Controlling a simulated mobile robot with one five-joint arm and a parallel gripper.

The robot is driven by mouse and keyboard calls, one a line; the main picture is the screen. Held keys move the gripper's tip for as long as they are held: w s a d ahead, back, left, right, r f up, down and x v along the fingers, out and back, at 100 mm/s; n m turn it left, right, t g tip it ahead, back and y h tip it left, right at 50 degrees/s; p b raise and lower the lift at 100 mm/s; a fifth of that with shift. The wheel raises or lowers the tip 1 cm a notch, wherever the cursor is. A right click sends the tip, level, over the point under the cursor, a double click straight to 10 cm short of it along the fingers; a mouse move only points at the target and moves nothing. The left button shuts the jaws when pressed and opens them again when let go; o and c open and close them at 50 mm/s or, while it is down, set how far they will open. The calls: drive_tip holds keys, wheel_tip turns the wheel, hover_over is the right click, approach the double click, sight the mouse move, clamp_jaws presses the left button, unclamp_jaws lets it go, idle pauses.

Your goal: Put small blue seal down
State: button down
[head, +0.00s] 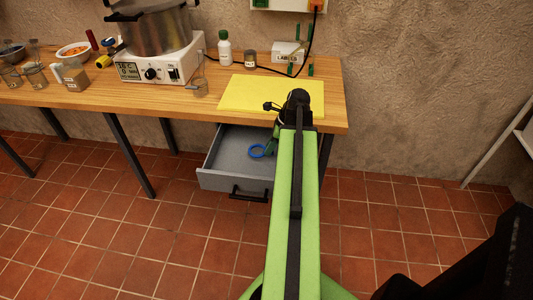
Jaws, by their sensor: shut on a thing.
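The small blue seal (256,151) is a blue ring. It shows over the open grey drawer (221,157) under the right part of the table. My gripper (268,148) reaches down over the table's front edge to the drawer and is shut on the seal at the ring's right side. My green arm hides much of the gripper and the drawer's right part. I cannot tell whether the seal touches the drawer floor or hangs just above it.
A yellow mat (245,94) lies on the wooden table (190,107) above the drawer. A white heater (155,68) with a metal pot, a white bottle (225,48), a label box (288,52) and several glass jars stand on the table. The drawer's left part is bare.

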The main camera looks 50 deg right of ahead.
wheel_tip(320, 180, down, 2)
drive_tip(key=shift+f+b, duration=0.1)
drive_tip(key=shift+b, duration=0.3)
drive_tip(key=shift+w+a+r, duration=0.1)
drive_tip(key=shift+a+r, duration=0.05)
drive_tip(key=shift+r, duration=0.15)
drive_tip(key=shift+f, duration=0.2)
drive_tip(key=c, duration=1.2)
unclamp_jaws()
drive_tip(key=shift+c, duration=0.2)
drive_tip(key=p+v, duration=1.1)
drive_tip(key=v, duration=0.1)
drive_tip(key=shift+r+p, duration=0.25)
drive_tip(key=shift+p, duration=0.1)
